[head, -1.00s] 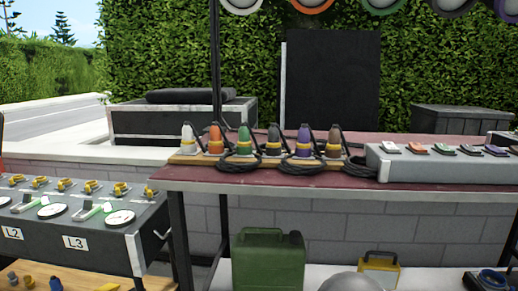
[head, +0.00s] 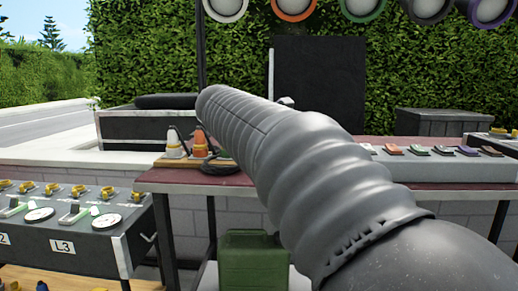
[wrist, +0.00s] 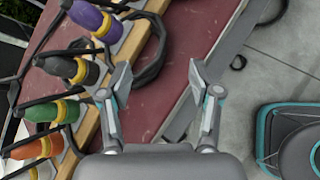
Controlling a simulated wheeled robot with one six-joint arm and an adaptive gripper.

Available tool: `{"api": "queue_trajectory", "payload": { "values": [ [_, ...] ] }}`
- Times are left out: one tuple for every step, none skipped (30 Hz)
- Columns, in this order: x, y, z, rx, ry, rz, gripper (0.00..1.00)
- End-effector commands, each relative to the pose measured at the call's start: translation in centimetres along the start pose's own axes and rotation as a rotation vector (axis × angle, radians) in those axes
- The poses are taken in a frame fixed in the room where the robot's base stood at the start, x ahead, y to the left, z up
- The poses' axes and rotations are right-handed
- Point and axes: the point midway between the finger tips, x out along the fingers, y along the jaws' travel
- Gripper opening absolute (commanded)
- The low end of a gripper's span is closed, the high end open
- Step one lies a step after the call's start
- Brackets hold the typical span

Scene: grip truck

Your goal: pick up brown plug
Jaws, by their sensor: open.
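The brown plug is in neither current view. In the head view my arm covers that part of the plug row, and in the wrist view the row runs out of frame beyond the purple plug (wrist: 90,18). Below the purple one in the wrist view are a black plug (wrist: 72,68), a green plug (wrist: 48,112) and an orange plug (wrist: 35,146), set along a wooden strip (wrist: 112,62). My gripper (wrist: 160,82) is open and empty above the red tabletop (wrist: 172,50), beside the strip.
A white plug (head: 175,145) and the orange plug (head: 200,143) show left of my arm in the head view. A long grey switch box (head: 440,165) stands on the table's right. Dark cables lie by the plugs. A green can (head: 250,262) stands below.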

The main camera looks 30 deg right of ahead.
Motion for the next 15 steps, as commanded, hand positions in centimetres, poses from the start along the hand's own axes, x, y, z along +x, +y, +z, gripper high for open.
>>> {"api": "queue_trajectory", "payload": {
  "values": [
    [0.6,1.8,1.3,-0.084,-0.055,-0.009,0.63],
    [0.8,2.6,2.1,-0.137,-0.088,-0.017,0.63],
    [1.0,3.6,3.1,-0.199,-0.128,-0.027,0.63],
    [1.1,4.2,3.8,-0.239,-0.154,-0.036,0.63],
    [1.2,4.7,4.3,-0.276,-0.177,-0.045,0.63],
    [1.3,5.4,5.0,-0.318,-0.202,-0.055,0.63],
    [1.4,5.7,5.4,-0.344,-0.219,-0.063,0.63],
    [1.4,6.0,5.7,-0.365,-0.232,-0.070,0.63],
    [1.5,6.3,6.1,-0.387,-0.247,-0.079,0.63],
    [1.5,6.5,6.3,-0.399,-0.254,-0.083,0.63],
    [1.7,6.6,6.5,-0.408,-0.259,-0.086,0.63],
    [2.0,6.6,6.7,-0.417,-0.264,-0.090,0.63],
    [2.3,6.6,6.8,-0.420,-0.266,-0.092,0.63],
    [2.7,6.6,6.9,-0.421,-0.267,-0.093,0.63],
    [3.4,6.6,7.1,-0.422,-0.267,-0.093,0.63]
  ]
}}
